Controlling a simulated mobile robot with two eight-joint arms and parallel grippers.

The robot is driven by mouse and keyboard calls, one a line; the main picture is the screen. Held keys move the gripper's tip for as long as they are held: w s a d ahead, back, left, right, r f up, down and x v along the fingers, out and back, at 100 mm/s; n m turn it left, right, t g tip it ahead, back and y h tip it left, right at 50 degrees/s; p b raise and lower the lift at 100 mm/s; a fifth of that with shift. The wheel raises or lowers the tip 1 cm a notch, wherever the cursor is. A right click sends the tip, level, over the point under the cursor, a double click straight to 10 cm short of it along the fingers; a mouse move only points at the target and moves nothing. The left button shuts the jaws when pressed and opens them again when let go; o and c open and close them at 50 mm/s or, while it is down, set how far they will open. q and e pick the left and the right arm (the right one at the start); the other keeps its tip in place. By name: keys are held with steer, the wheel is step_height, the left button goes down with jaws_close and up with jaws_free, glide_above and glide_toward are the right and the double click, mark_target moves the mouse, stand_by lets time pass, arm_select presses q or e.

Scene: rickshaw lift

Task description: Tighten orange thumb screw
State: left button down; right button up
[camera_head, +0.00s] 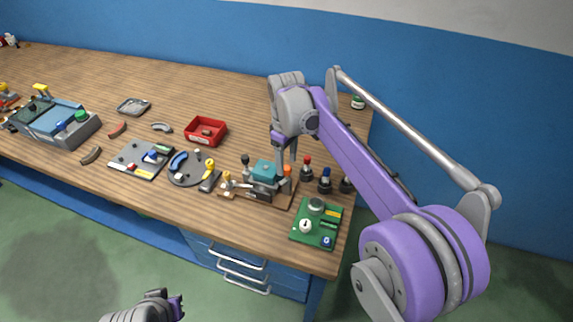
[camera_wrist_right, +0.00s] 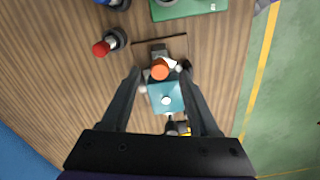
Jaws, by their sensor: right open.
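The orange thumb screw (camera_head: 287,170) stands at the right end of a small fixture with a teal block (camera_head: 265,167) on a wooden base (camera_head: 281,199). In the right wrist view the orange screw (camera_wrist_right: 160,69) shows from above, beside the teal block (camera_wrist_right: 165,97). My right gripper (camera_head: 286,160) is open and points down over the fixture. In the wrist view its fingers (camera_wrist_right: 160,73) are on either side of the screw, with visible gaps. Whether the tips are level with the screw head is unclear. Part of my left arm's end (camera_head: 152,306) shows at the bottom edge; its fingers are not clear.
A red-topped knob (camera_head: 307,168) and a blue-topped knob (camera_head: 325,180) stand just right of the fixture. A green board (camera_head: 316,222) lies near the front right edge. A red bin (camera_head: 206,131) and a grey panel (camera_head: 141,158) are to the left. The table's back is mostly clear.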

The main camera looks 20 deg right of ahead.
steer(key=shift+f, duration=0.95)
steer(key=shift+c, duration=0.3)
jaws_close()
